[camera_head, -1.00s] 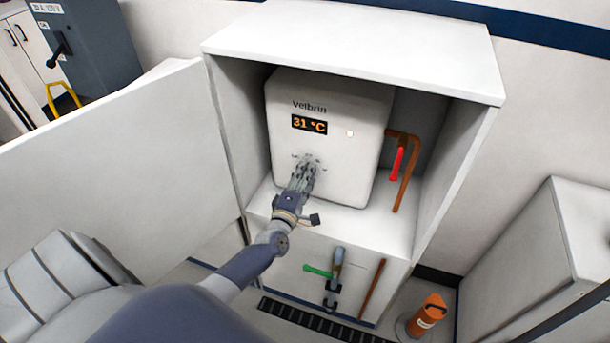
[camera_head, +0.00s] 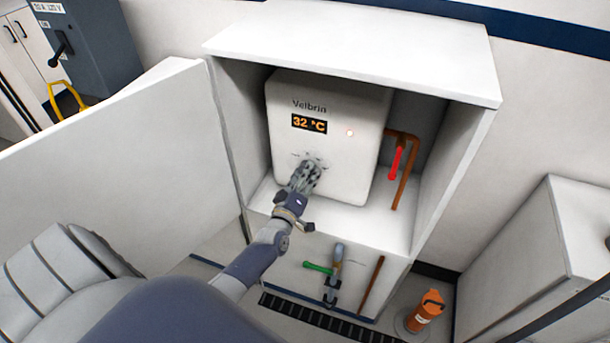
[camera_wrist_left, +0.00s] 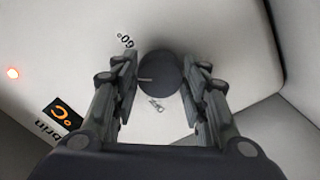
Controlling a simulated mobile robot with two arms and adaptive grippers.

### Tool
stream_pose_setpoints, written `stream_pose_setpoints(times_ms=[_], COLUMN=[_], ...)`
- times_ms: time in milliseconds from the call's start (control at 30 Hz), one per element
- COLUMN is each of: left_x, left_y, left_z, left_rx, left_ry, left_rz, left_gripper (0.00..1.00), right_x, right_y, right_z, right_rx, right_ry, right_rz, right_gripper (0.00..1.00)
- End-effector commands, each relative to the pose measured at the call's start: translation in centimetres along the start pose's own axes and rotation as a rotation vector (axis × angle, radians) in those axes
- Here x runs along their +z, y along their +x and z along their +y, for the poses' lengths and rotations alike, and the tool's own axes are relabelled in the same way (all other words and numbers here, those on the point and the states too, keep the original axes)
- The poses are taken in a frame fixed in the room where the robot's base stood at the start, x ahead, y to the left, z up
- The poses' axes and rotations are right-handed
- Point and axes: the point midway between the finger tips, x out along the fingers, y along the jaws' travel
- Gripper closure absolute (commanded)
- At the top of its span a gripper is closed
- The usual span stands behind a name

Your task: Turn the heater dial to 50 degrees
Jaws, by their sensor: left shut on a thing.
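The white heater (camera_head: 335,105), marked Velbrin, stands inside an open cabinet. Its orange display (camera_head: 309,123) reads 32 °C, and a small lamp (camera_head: 350,133) glows orange-red to the right of it. The heater dial is hidden behind my left gripper (camera_head: 309,170) in the head view. In the left wrist view the dark round dial (camera_wrist_left: 160,76) sits between the two fingers, with a pale pointer line on its left side and printed marks around it, one reading 60°. My left gripper (camera_wrist_left: 160,90) is shut on the dial. My right gripper is not in view.
The cabinet's open door (camera_head: 110,150) stands to the left. A copper pipe with a red lever (camera_head: 396,160) runs beside the heater. Below are a green-handled valve (camera_head: 318,268) and an orange canister (camera_head: 428,308). A white cabinet (camera_head: 540,265) stands at the right.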

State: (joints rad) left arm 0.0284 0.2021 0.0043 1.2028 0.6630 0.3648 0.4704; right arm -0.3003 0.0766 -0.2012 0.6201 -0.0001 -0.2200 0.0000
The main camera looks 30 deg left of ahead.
Motion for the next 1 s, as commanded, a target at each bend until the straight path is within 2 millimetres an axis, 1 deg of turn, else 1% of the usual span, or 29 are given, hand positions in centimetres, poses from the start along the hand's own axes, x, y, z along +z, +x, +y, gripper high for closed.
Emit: stream_pose_setpoints(times_ms=[533, 567, 600, 633, 1000], left_x=[0.13, 0.13, 0.12, 0.11, 0.08], left_y=[-0.02, -0.02, -0.02, -0.02, -0.24], left_z=[-0.01, -0.01, -0.02, -0.01, -0.05], left_rx=[-0.001, -0.001, -0.001, -0.001, -0.001], left_ry=[0.022, 0.021, 0.021, 0.021, 0.021], left_rz=[-0.003, -0.003, -0.002, -0.002, -0.001], left_gripper=[0.83, 0.52, 0.43, 0.39, 0.39], right_x=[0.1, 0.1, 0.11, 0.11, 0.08], right_y=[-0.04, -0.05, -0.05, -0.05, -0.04], right_z=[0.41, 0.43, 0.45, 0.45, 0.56], right_rx=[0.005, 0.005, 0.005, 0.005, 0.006], right_ry=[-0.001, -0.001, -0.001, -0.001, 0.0], right_rz=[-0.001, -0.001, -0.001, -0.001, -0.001], right_gripper=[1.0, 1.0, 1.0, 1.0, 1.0])
